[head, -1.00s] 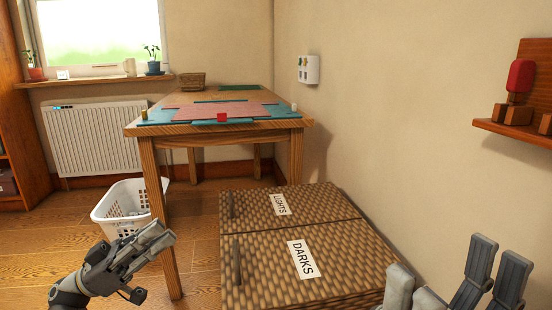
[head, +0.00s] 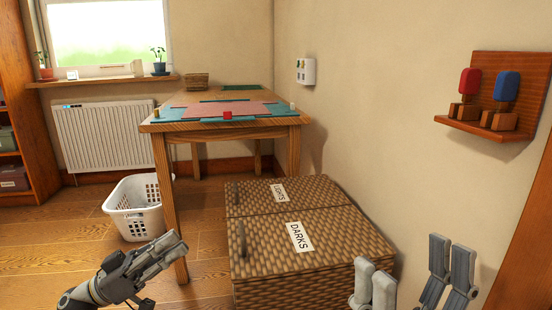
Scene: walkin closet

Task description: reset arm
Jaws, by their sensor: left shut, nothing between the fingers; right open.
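My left gripper (head: 170,252) is shut and empty at the lower left, in front of the table leg and left of the wicker hamper. My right gripper (head: 415,268) is open and empty at the lower right, its grey fingers pointing up, right of the hamper. Both arms run out of the bottom of the view. Neither gripper visibly touches anything.
A wicker hamper (head: 265,262) with lids labelled LIGHTS and DARKS stands between my grippers. A wooden table (head: 200,127) and a white basket (head: 134,222) are behind. A wall shelf (head: 484,131) holds red and blue items. Floor is clear at left.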

